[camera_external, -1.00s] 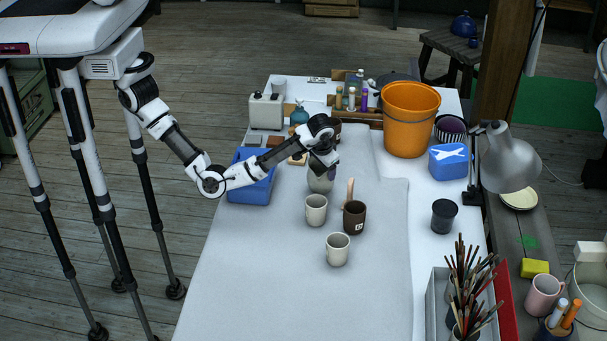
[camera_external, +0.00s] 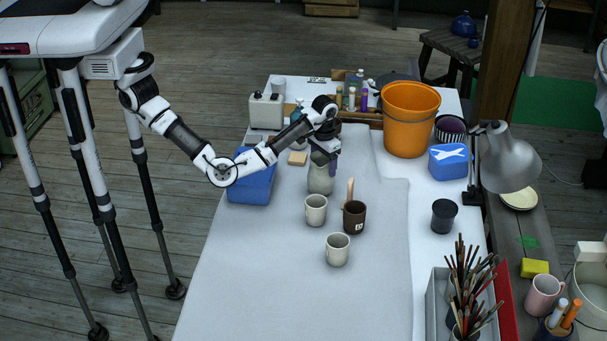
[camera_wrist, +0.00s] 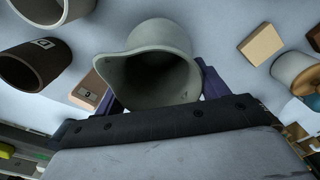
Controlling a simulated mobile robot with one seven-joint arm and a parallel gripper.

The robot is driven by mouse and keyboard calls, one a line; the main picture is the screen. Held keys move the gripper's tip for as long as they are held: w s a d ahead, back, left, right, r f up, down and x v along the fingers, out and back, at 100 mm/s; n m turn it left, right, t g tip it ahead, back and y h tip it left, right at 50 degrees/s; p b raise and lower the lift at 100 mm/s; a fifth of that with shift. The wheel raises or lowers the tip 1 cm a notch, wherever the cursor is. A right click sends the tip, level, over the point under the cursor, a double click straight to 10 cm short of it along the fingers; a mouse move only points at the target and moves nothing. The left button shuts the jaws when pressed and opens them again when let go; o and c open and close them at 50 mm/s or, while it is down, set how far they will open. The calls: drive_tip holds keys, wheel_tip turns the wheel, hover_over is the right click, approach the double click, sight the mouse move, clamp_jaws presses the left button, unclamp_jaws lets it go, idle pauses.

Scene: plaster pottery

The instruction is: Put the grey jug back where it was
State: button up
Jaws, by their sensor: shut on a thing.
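The grey jug (camera_external: 320,184) stands upright, or nearly so, at the middle of the grey cloth, behind the cups. In the wrist view the jug (camera_wrist: 150,38) shows its open mouth and spout, with one purple finger at each side. My gripper (camera_external: 325,164) is shut on the jug; its jaws also show in the wrist view (camera_wrist: 160,92). The jug's base looks at or close to the cloth; I cannot tell whether it touches.
A pale cup (camera_external: 316,211) and a brown mug (camera_external: 354,218) stand close in front of the jug, with another pale cup (camera_external: 338,250) nearer. A blue box (camera_external: 251,185) is to the left, an orange bucket (camera_external: 408,125) behind right. The near left cloth is clear.

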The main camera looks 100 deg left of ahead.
drive_tip(key=shift+r, duration=0.15)
wheel_tip(320, 180, up, 24)
drive_tip(key=s+d+m+b, duration=0.3)
drive_tip(key=d+b, duration=0.1)
drive_tip(key=d, duration=0.7)
drive_tip(key=s+d+m+b, duration=0.3)
drive_tip(key=d+b, duration=0.2)
drive_tip(key=d, duration=0.6)
drive_tip(key=s+d+m+b, duration=0.3)
drive_tip(key=s+d+b, duration=0.1)
drive_tip(key=d, duration=0.7)
wheel_tip(320, 180, down, 25)
drive_tip(key=p, duration=0.2)
drive_tip(key=shift+w, duration=0.15)
drive_tip(key=shift+d+f, duration=0.1)
drive_tip(key=shift+f, duration=0.1)
drive_tip(key=shift+f, duration=0.1)
drive_tip(key=o, duration=1.4)
